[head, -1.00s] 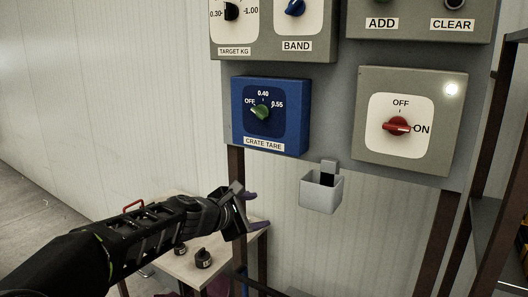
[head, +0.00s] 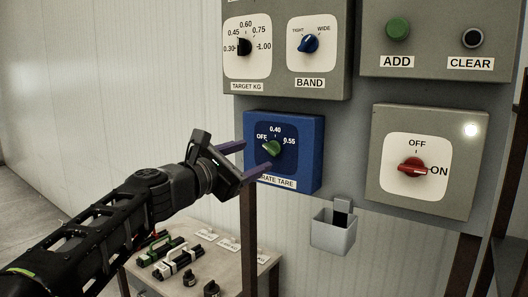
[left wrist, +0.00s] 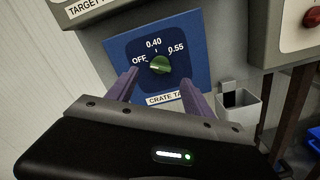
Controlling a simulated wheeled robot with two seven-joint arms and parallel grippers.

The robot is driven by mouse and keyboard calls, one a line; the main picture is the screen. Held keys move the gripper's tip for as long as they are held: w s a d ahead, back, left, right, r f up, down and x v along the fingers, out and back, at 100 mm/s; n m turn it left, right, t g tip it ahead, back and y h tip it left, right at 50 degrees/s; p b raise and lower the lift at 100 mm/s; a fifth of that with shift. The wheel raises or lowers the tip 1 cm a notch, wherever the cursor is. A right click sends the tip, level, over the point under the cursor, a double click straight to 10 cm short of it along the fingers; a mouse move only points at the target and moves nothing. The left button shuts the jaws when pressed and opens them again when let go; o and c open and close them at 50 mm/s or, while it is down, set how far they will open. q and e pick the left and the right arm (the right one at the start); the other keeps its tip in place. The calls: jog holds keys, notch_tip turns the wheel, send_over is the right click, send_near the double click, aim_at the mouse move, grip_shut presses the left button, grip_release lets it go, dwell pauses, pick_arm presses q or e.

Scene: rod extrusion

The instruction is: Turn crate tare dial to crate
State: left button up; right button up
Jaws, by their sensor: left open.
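The crate tare dial (head: 272,148) is a green knob on a blue box (head: 312,157), with marks OFF, 0.40 and 0.55 around it. Its pointer leans to the upper left, toward OFF, in the head view. It also shows in the left wrist view (left wrist: 160,65). My left gripper (head: 245,157) is open and empty, its two purple fingers reaching toward the box's left part. In the left wrist view the open fingers (left wrist: 161,82) lie on either side below the knob, apart from it. My right gripper is not in view.
Above are the target dial (head: 244,47), blue band knob (head: 308,44), green ADD button (head: 397,29) and CLEAR button (head: 472,38). A red switch (head: 414,168) at ON is to the right. A grey bin (head: 333,235) hangs below. A table (head: 243,254) with tools stands lower left.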

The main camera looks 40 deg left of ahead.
aim_at(268, 151)
pick_arm(q)
jog(key=w, duration=0.5)
jog(key=shift+w+p, duration=0.35)
jog(key=shift+p, duration=0.05)
jog(key=shift+c, duration=0.6)
grip_shut()
